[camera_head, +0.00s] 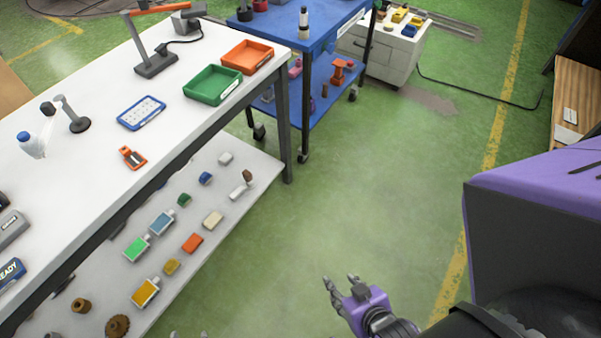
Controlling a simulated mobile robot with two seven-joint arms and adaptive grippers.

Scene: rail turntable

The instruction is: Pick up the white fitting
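A small white piece (238,192) lies on the lower shelf of the white workbench, near its right end, beside a small brown piece (247,176). It looks like the white fitting, but a pale block (225,158) lies close by and I cannot tell for sure. My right gripper (338,284) is over the green floor, right of the shelf and well apart from these pieces. Its fingers are spread and empty. Small grey tips at the bottom edge (188,334) seem to be my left gripper; the rest of it is out of frame.
The workbench top (95,85) holds a green tray (213,84), an orange tray (247,57) and a blue-framed panel (141,112). Its leg (283,125) stands at the shelf's right end. A blue cart (325,90) is behind. The middle floor is clear.

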